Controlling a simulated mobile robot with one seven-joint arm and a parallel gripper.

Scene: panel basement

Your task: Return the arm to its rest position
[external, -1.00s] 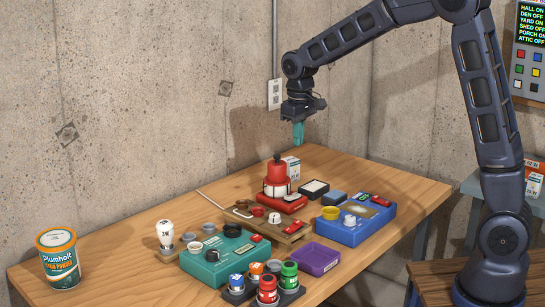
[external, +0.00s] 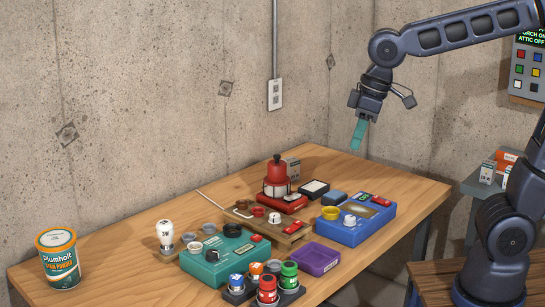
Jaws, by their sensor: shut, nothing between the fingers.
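My gripper (external: 359,137) hangs below my dark arm at the upper right, above the back right part of the wooden table (external: 120,243). Its teal fingers point down and are closed together with nothing between them. It is apart from the table and from every object on it. The nearest objects below it are a red device (external: 277,183) and a blue device (external: 356,219). My arm's upper part runs out of the picture at the right edge.
A teal device (external: 217,262), several coloured jars (external: 267,288), a purple tray (external: 315,258), a white bulb-shaped item (external: 166,236) and a Plumholt tub (external: 58,259) stand on the table. A concrete wall rises behind. A panel (external: 530,70) and boxes on a grey stand (external: 480,190) are at the right.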

